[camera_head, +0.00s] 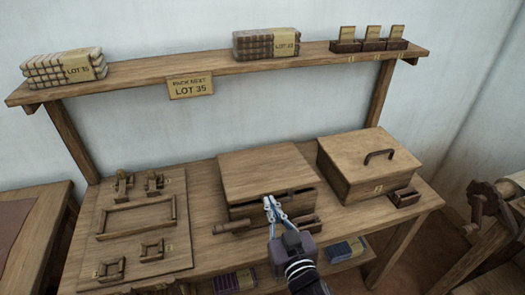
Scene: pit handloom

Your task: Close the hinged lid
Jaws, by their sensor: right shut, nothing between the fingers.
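A wooden box (243,211) stands in the middle of the bench. Its flat lid (265,170) lies over the top, with a dark gap showing under its front edge, so it looks slightly raised. My right gripper (271,203) is shut and empty at the front of this box, its fingertips close to the lid's front edge. I cannot tell whether they touch it. The gripper hides part of the box front. My left gripper is not in view.
A second wooden box (352,178) with a dark handle stands at the right, lid down. A small tray (404,198) sits before it. A wooden cylinder (232,226) lies before the middle box. A fixture board (90,262) is at left; a shelf (200,70) runs above.

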